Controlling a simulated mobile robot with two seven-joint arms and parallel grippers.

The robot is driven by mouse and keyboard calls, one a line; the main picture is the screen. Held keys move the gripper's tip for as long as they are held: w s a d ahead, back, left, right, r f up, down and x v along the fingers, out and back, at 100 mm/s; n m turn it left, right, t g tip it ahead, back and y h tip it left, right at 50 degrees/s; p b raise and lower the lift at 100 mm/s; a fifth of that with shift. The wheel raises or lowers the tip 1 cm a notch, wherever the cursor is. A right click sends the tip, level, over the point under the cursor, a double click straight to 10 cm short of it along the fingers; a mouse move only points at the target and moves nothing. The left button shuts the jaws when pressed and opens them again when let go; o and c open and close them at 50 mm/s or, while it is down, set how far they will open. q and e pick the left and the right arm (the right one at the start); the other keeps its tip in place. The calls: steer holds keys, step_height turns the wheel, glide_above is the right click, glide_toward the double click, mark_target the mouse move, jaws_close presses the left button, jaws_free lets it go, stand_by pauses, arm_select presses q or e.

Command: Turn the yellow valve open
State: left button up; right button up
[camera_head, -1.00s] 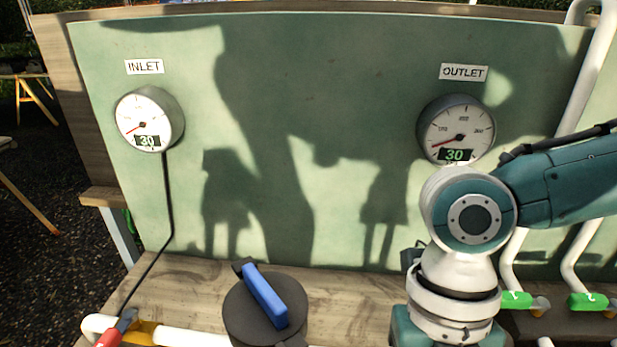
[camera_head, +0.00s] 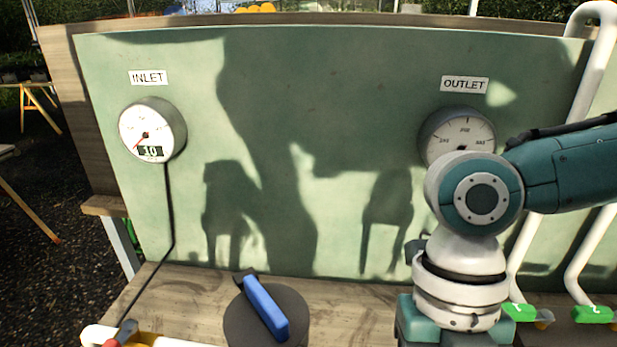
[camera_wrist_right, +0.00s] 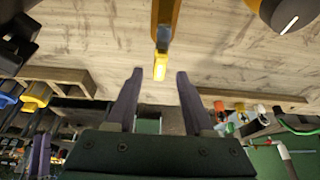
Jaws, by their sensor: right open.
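In the right wrist view a yellow handle (camera_wrist_right: 161,66), which looks like the yellow valve's lever, hangs in from the top edge. My right gripper (camera_wrist_right: 158,74) is open, with one dark finger on each side of the handle's tip. I cannot tell whether the tip lies between the fingers or beyond them; no contact shows. In the head view my right arm comes in from the right and its gripper is below the frame. The inlet gauge (camera_head: 146,134) reads 10. The outlet gauge (camera_head: 460,135) is partly hidden by my arm. My left gripper is not in view.
A blue handle (camera_head: 265,307) sits on a dark round body at the bench front. A red handle (camera_head: 122,334) is at lower left, green handles (camera_head: 592,314) at lower right. A green panel (camera_head: 330,100) stands behind. The bench between blue handle and panel is mostly clear.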

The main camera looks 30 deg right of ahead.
steer(key=v, duration=0.7)
steer(key=shift+r, duration=0.4)
steer(key=shift+w, duration=0.1)
